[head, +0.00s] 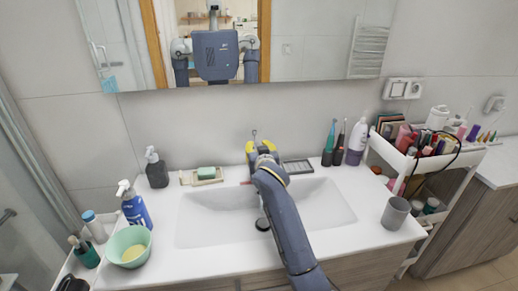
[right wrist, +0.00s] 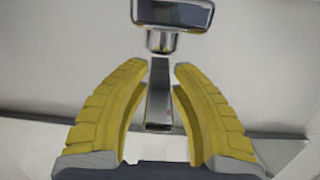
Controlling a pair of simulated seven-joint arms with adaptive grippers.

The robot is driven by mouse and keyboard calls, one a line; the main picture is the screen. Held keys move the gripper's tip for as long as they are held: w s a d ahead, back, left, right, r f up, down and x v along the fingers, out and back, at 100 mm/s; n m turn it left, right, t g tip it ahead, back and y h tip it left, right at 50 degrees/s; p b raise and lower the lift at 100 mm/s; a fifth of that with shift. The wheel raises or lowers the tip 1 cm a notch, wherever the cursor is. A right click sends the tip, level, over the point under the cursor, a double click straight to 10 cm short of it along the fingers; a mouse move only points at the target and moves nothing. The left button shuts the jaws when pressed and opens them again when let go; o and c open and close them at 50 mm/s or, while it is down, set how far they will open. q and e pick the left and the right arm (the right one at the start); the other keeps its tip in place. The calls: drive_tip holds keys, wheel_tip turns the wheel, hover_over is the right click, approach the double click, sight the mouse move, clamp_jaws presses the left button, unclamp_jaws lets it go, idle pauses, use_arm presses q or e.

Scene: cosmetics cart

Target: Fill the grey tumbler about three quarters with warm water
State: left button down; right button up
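The grey tumbler (head: 396,213) stands upright on the right end of the white counter, apart from both grippers. The faucet (head: 254,134) rises at the back of the sink (head: 200,226), mostly hidden behind my right gripper (head: 262,151). In the right wrist view the yellow fingers of my right gripper (right wrist: 161,68) are apart, with the chrome faucet (right wrist: 159,95) showing between them. Gaps show on both sides of the chrome, and I cannot tell whether either finger touches it. No water is visible. My left gripper is not in view.
A soap dish (head: 205,181) and dark dispenser (head: 157,168) stand left of the faucet. A blue bottle (head: 135,207) and green bowl (head: 112,244) are at front left. Toothbrushes (head: 328,155) and a white bottle (head: 357,143) stand back right. A loaded cart (head: 372,139) borders the counter.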

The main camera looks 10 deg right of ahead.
drive_tip(key=o, duration=0.4)
drive_tip(key=shift+o, duration=0.2)
drive_tip(key=s+r, duration=0.1)
drive_tip(key=s, duration=0.6)
drive_tip(key=shift+s+d+r, duration=0.15)
drive_tip(key=shift+s, duration=0.05)
drive_tip(key=shift+c, duration=0.3)
